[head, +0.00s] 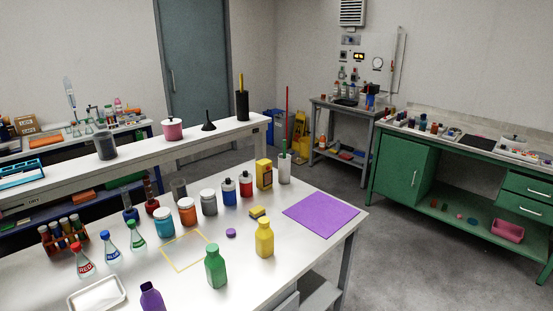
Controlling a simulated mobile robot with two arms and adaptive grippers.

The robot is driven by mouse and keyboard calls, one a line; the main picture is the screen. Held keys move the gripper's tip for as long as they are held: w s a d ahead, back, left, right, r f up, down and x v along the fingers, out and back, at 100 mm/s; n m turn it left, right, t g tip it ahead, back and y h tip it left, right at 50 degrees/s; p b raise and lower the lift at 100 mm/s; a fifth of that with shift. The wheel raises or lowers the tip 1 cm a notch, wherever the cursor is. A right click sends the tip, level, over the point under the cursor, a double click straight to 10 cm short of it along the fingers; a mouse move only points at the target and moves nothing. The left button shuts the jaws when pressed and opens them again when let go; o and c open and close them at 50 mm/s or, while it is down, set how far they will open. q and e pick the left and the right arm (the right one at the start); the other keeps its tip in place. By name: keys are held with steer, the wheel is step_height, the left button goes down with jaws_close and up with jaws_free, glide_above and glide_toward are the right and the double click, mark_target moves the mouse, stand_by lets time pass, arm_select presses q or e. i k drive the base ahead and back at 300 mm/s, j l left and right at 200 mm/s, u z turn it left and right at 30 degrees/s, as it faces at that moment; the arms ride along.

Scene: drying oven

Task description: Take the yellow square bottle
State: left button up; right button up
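A yellow bottle (265,240) with a square-looking body and narrow neck stands upright near the front right of the white table (330,240). Bottles of similar shape stand to its left: a green one (216,268) and a purple one (151,298), cut by the bottom edge. A yellow box-like container (264,174) with a dark label stands farther back on the same table. Neither of my grippers is in view.
A purple mat (321,211) lies bare to the right of the yellow bottle. A yellow sponge (258,212) and a purple cap (231,232) lie behind it. Jars, flasks, a tube rack (65,236) and a white tray (97,294) crowd the left. A yellow outlined square (165,258) is empty.

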mark_target(264, 237)
steer(key=i+l+z, duration=0.1)
steer(key=i+l, duration=0.35)
steer(key=l, duration=0.2)
steer(key=i+l, duration=0.45)
steer(key=l, duration=0.15)
steer(key=z, duration=0.05)
